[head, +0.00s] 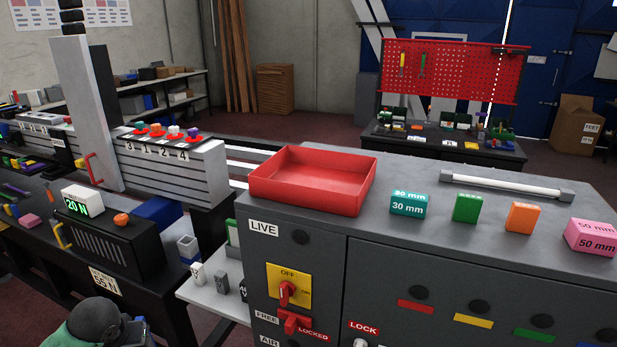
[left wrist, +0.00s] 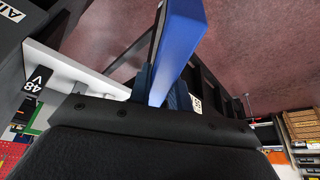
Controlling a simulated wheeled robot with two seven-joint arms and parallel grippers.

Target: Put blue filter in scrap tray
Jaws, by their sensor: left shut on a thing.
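A blue slab, the blue filter (left wrist: 181,45), stands out from my left gripper (left wrist: 160,88) in the left wrist view. The gripper is shut on it; the fingers are mostly hidden behind the dark palm edge and the slab. In the head view, the left gripper and the filter are not visible; only a part of my arm shows at the bottom left. A red open tray (head: 312,205), which looks like the scrap tray, sits empty on top of the grey cabinet, at its left end. My right gripper is in neither view.
On the cabinet (head: 420,170) right of the tray are a teal block (head: 408,205), a green block (head: 467,208), an orange block (head: 523,218), a pink block (head: 590,238) and a white bar (head: 506,184).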

